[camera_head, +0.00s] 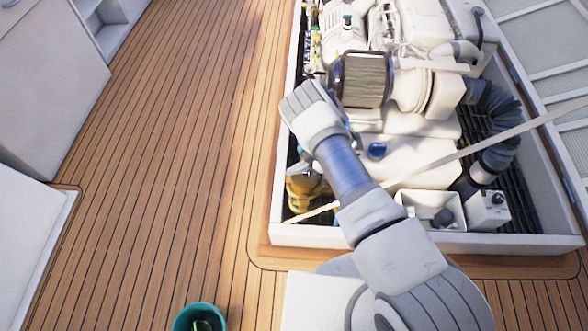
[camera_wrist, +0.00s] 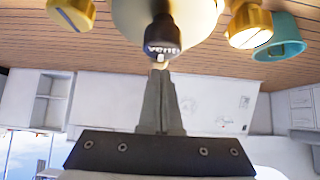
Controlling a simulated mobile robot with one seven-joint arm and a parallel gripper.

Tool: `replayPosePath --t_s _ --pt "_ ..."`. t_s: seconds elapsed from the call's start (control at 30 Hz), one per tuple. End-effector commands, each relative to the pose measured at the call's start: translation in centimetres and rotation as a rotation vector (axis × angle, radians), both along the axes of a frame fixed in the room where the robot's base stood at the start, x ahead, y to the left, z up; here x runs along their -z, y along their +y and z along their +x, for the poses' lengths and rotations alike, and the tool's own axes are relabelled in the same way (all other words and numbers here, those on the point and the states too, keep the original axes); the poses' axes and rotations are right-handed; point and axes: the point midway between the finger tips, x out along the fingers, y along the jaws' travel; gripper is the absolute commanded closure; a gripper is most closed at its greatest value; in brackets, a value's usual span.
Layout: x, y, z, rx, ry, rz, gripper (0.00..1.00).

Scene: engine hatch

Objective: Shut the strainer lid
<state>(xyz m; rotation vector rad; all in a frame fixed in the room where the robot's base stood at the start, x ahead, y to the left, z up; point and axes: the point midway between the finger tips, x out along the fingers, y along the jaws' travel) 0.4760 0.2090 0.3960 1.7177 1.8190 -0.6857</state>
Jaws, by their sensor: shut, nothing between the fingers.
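The strainer shows in the head view as a brass-coloured body (camera_head: 304,192) in the hatch's near left corner, partly hidden by my arm. In the wrist view a pale rounded part (camera_wrist: 205,14), cut off by the top edge, carries a black cap marked "vent" (camera_wrist: 162,36). Brass fittings (camera_wrist: 250,26) stand on either side of it. I cannot tell whether the pale part is the lid, or how far the lid is open. My gripper (camera_wrist: 160,76) is shut and empty, its fingertips right at the vent cap; contact is unclear. My arm hides the gripper in the head view.
The engine (camera_head: 362,78) and white housings fill the hatch beyond my arm. A raised white frame (camera_head: 365,238) edges the hatch. A pale bar (camera_head: 500,137) crosses it. A teal bucket (camera_head: 200,317) stands on the wooden deck (camera_head: 175,130), which is clear on the left.

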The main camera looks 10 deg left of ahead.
Motion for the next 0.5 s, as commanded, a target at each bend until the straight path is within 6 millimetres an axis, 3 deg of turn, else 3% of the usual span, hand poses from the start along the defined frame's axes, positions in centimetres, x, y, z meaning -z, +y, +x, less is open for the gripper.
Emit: replayPosePath --t_s 0.5 --pt "1.9 0.4 -0.3 0.000 0.002 -0.060 1.00"
